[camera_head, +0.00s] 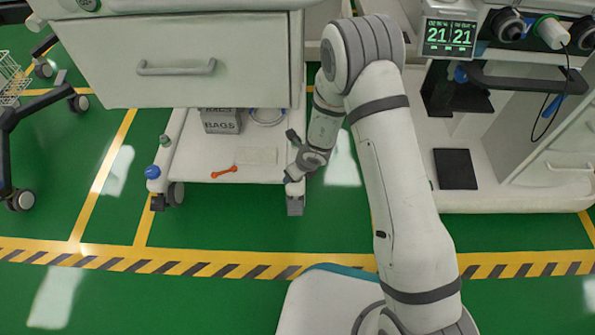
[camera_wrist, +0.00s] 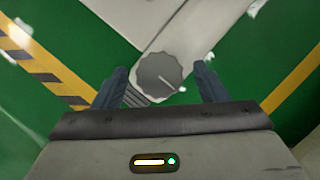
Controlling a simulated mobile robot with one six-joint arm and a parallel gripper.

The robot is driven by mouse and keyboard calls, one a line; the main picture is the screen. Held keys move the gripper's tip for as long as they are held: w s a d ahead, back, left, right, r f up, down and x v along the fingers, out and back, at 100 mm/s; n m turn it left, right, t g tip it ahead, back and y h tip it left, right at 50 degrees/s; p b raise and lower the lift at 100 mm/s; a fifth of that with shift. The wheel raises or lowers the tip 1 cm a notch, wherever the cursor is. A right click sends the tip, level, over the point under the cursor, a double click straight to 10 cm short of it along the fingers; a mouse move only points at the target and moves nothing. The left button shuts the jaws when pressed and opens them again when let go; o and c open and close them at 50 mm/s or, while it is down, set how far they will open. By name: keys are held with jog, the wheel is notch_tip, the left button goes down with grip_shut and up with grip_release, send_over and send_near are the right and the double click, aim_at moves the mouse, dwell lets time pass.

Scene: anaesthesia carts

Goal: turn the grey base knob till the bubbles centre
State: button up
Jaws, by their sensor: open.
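My gripper (camera_wrist: 161,69) is open, with one dark finger on each side of the knob and a gap visible on both sides. In the head view my gripper (camera_head: 291,160) is low at the right front corner of the left cart's bottom shelf (camera_head: 190,160). I cannot make out the knob there, and no bubbles are visible in either view.
An orange wrench (camera_head: 224,172) and a grey box marked BAGS (camera_head: 221,121) are on the shelf. The cart's drawer (camera_head: 180,68) overhangs it. A second cart with a monitor (camera_head: 447,36) stands at right. Green floor is clear in front, beyond a striped line (camera_head: 180,265).

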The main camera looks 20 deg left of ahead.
jog(key=p+v, duration=0.3)
jog(key=v, duration=0.4)
jog(key=shift+r, duration=0.4)
jog(key=shift+s+d, duration=0.1)
jog(key=shift+s, duration=0.05)
